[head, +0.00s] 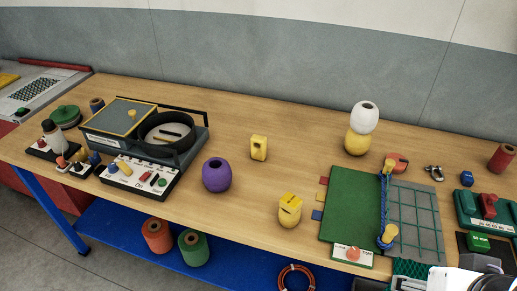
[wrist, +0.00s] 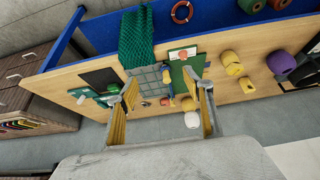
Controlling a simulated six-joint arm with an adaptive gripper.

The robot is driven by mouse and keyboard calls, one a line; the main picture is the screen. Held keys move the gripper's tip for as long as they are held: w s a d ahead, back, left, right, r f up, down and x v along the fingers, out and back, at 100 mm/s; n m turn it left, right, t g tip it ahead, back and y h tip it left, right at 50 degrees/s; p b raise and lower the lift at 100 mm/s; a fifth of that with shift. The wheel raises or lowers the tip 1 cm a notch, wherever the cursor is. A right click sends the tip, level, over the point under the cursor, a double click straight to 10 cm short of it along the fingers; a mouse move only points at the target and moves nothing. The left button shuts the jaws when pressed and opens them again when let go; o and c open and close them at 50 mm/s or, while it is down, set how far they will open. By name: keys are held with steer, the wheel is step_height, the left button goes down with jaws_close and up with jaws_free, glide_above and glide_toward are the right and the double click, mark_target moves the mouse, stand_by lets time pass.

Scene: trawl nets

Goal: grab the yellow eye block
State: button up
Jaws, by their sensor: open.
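A yellow block with a dark hole (head: 259,148) stands upright on the bench, right of and behind the purple float (head: 217,175). A second yellow piece (head: 290,213) stands nearer the front edge; it looks like a rounded yellow body with a flat-topped yellow block on it. In the wrist view the block (wrist: 246,85) and the second yellow piece (wrist: 233,64) lie right of my gripper (wrist: 165,92). My gripper is open and empty, its two fingers apart above the bench, away from both yellow pieces. The block's underside is hidden.
A white float on a yellow float (head: 358,142) stands at the back. A green board and grey grid (head: 350,195) with blue rope lie to the right. A round black tray on a machine (head: 170,135) stands left. Bare wood surrounds the block.

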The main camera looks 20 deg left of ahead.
steer(key=w+a+r+n+t, duration=0.1)
steer(key=w+r+n+t, duration=0.15)
steer(key=w, duration=1.25)
steer(key=w+a+r+n+t, duration=0.1)
steer(key=w+a+r+t, duration=0.2)
steer(key=w, duration=1.3)
steer(key=w+a+n+t+y, duration=0.1)
steer(key=w+a+n+y, duration=0.1)
steer(key=w+a, duration=0.5)
steer(key=n+g+y, duration=0.3)
steer(key=n+y, duration=0.3)
steer(key=y, duration=0.4)
glide_above(264, 142)
steer(key=w+d, duration=0.2)
steer(key=d, duration=0.8)
step_height(264, 142, down, 15)
steer(key=s+a+f+g+y, duration=0.1)
steer(key=f, duration=0.1)
steer(key=s+a+f+n+g, duration=0.1)
steer(key=a+f, duration=0.1)
steer(key=s+a+f+n+g+y, duration=0.1)
steer(key=a+f, duration=0.1)
steer(key=shift+s+a+f+y, duration=0.15)
steer(key=shift+s+a+y, duration=0.1)
steer(key=shift+y, duration=0.05)
